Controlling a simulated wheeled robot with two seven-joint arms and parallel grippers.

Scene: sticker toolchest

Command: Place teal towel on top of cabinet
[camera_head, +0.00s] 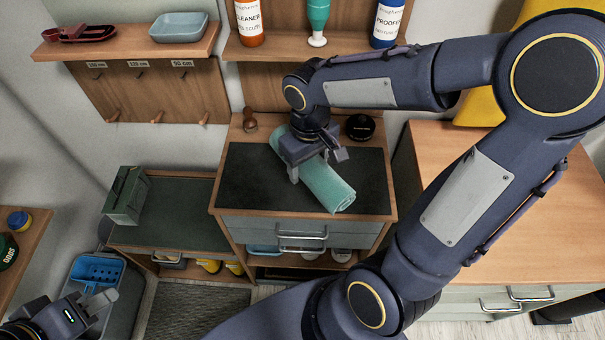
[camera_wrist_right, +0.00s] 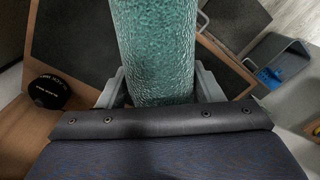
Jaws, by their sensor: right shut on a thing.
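The teal towel (camera_head: 328,187) is rolled up and lies lengthwise over the dark top of the cabinet (camera_head: 249,180). My right gripper (camera_head: 308,170) is over the towel, with its fingers on either side of the roll. In the right wrist view the towel (camera_wrist_right: 155,50) runs between the two fingers, and the gripper (camera_wrist_right: 157,88) is shut on it. Whether the towel touches the cabinet top is hard to tell. My left gripper (camera_head: 98,306) is at the lower left, away from the cabinet; its fingers are only partly clear.
A round black tin (camera_head: 360,127) and a wooden-handled tool (camera_head: 249,121) stand at the cabinet's back. A green box (camera_head: 126,195) sits on the lower bench to the left. Shelves with bottles (camera_head: 389,22) and a tray (camera_head: 179,27) are above. A wooden counter (camera_head: 490,225) is to the right.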

